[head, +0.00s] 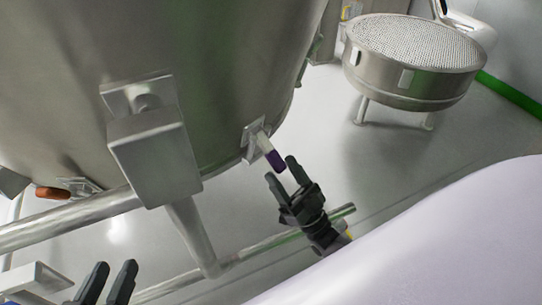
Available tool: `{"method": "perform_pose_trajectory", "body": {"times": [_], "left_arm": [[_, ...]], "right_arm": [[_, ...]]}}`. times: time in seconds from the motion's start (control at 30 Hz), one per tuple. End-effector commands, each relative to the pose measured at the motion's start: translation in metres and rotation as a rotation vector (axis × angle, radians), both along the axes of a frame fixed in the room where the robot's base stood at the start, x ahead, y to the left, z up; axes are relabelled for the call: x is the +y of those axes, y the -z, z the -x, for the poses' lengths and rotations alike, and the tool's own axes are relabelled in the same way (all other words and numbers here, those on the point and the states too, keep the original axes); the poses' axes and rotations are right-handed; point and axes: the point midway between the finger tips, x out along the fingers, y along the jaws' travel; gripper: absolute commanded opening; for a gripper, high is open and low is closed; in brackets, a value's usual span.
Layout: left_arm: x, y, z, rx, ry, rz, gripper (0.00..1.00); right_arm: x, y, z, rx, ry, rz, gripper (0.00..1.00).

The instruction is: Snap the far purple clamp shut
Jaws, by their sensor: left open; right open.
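The purple-tipped clamp (274,159) sits on the lower right side of the large steel vessel (230,65). Its pale lever sticks out from a small square plate and slants down to the right. My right gripper (281,168) is open, with its fingertips right at the purple tip, one on either side in the picture. I cannot tell if they touch it. My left gripper (116,266) is open and empty at the bottom left, well away from the clamp.
An orange-handled clamp (53,193) is on the vessel's left side. A steel box on a leg (155,155) and horizontal pipes (70,222) stand in front of the vessel. A round sieve (415,65) stands at the back right. Grey floor lies between.

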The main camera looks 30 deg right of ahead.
Motion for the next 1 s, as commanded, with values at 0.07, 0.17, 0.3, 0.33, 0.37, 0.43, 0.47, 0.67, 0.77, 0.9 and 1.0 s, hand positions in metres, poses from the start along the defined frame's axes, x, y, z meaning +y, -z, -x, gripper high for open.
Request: {"method": "perform_pose_trajectory", "body": {"times": [0.07, 0.17, 0.3, 0.33, 0.37, 0.43, 0.47, 0.67, 0.77, 0.9, 1.0], "left_arm": [[0.000, 0.000, 0.000, 0.002, 0.000, 0.001, 0.43], [0.000, 0.000, 0.000, 0.003, 0.000, 0.002, 0.43], [0.000, 0.000, 0.000, 0.003, 0.000, 0.001, 0.43], [0.000, 0.000, 0.000, 0.003, 0.000, 0.001, 0.43], [0.000, 0.000, 0.000, 0.003, 0.000, 0.001, 0.43], [0.000, 0.000, 0.000, 0.002, 0.000, 0.000, 0.43], [0.000, 0.000, 0.000, 0.002, 0.000, 0.000, 0.43], [0.000, 0.000, 0.000, 0.002, 0.000, 0.000, 0.43], [0.000, 0.000, 0.000, 0.002, 0.000, 0.000, 0.43], [0.000, 0.000, 0.000, 0.002, 0.000, 0.000, 0.43], [0.000, 0.000, 0.000, 0.002, 0.001, 0.000, 0.43]], "right_arm": [[0.003, -0.012, -0.009, -0.005, -0.001, -0.001, 0.57], [0.007, -0.022, -0.019, -0.002, 0.000, -0.001, 0.57], [0.010, -0.032, -0.030, -0.001, 0.001, 0.000, 0.57], [0.011, -0.034, -0.031, -0.001, 0.001, 0.000, 0.57], [0.011, -0.035, -0.033, 0.000, 0.001, 0.001, 0.57], [0.012, -0.036, -0.034, 0.002, 0.001, 0.001, 0.57], [0.012, -0.037, -0.035, 0.002, 0.001, 0.001, 0.57], [0.012, -0.037, -0.035, 0.002, 0.001, 0.001, 0.57], [0.012, -0.037, -0.035, 0.002, 0.001, 0.001, 0.28], [0.012, -0.037, -0.035, 0.002, 0.001, 0.001, 0.00], [0.012, -0.037, -0.035, 0.003, 0.001, 0.001, 0.00]]}}
